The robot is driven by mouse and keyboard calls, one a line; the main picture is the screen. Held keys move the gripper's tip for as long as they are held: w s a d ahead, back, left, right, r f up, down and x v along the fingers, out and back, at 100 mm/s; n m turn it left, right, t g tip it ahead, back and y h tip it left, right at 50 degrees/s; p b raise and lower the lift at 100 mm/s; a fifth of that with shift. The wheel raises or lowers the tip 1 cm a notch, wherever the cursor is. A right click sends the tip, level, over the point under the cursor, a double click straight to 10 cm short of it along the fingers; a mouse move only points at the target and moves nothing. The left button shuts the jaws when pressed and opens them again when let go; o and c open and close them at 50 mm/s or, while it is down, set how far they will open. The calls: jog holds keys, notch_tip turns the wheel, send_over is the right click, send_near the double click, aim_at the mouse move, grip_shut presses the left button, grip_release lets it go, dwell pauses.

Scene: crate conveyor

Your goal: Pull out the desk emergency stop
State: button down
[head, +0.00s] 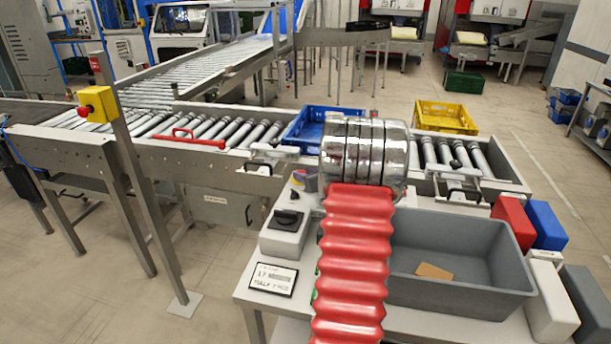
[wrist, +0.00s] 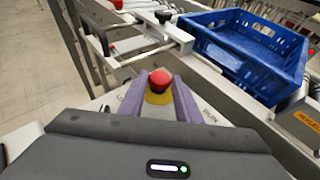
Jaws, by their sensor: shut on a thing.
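The desk emergency stop (wrist: 158,82) shows in the wrist view as a red mushroom button on a yellow base. My gripper (wrist: 157,92) has its two purple fingers on either side of it, shut on the button. In the head view my red ribbed arm and shiny metal wrist hide the emergency stop and most of the gripper. I cannot tell from these frames whether the button is pressed in or out.
A grey bin (head: 470,300) is to the right. A yellow post-mounted stop (head: 97,104) is at left.

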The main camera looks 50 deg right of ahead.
jog(key=shift+r, duration=0.7)
jog(key=c, duration=1.3)
grip_release()
jog(key=shift+s, duration=0.1)
jog(key=v, duration=1.3)
jog(key=shift+s+a, duration=0.1)
jog(key=shift+s, duration=0.2)
